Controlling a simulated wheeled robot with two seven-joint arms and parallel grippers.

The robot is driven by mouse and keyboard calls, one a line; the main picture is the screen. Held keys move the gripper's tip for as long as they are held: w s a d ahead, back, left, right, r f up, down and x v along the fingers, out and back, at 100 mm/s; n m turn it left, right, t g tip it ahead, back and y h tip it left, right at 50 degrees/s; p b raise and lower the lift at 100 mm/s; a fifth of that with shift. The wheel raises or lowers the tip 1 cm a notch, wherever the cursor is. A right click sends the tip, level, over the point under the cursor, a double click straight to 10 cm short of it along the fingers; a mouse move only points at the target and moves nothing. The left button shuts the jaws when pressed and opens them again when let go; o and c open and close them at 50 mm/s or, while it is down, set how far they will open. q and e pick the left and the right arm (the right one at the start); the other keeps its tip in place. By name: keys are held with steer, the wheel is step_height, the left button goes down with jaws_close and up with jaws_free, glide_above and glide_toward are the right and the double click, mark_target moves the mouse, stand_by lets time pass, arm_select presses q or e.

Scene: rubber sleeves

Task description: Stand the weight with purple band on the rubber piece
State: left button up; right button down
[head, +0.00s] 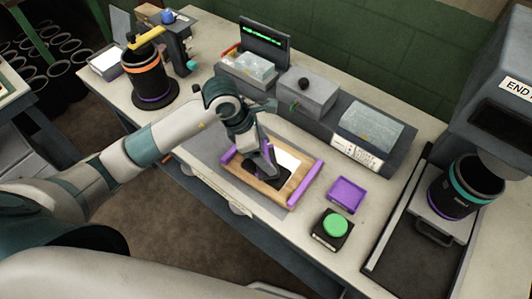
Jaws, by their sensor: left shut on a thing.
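My left gripper (262,160) reaches down over a wooden board (243,178) with purple rails along two sides. It is shut on a dark thing (272,176), low at the board, mostly covered by the fingers. A purple strip shows beside the fingers; I cannot tell whether it is the weight's band. A white sheet (287,160) lies on the board beside the fingers. I cannot clearly pick out the rubber piece, nor tell whether the dark thing touches it. My right gripper is not in view.
Right of the board are a purple tray (346,194) and a green button (335,226) on a black base. A black cylinder with a teal band (464,188) stands far right. Grey boxes (309,90) line the back. A black cylinder with an orange band (147,72) stands at left.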

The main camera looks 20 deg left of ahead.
arm_select(q)
steer(key=shift+f+p, duration=0.35)
steer(key=shift+f, duration=0.65)
steer(key=shift+f, duration=0.2)
steer(key=o, duration=1.8)
steer(key=shift+r, duration=0.1)
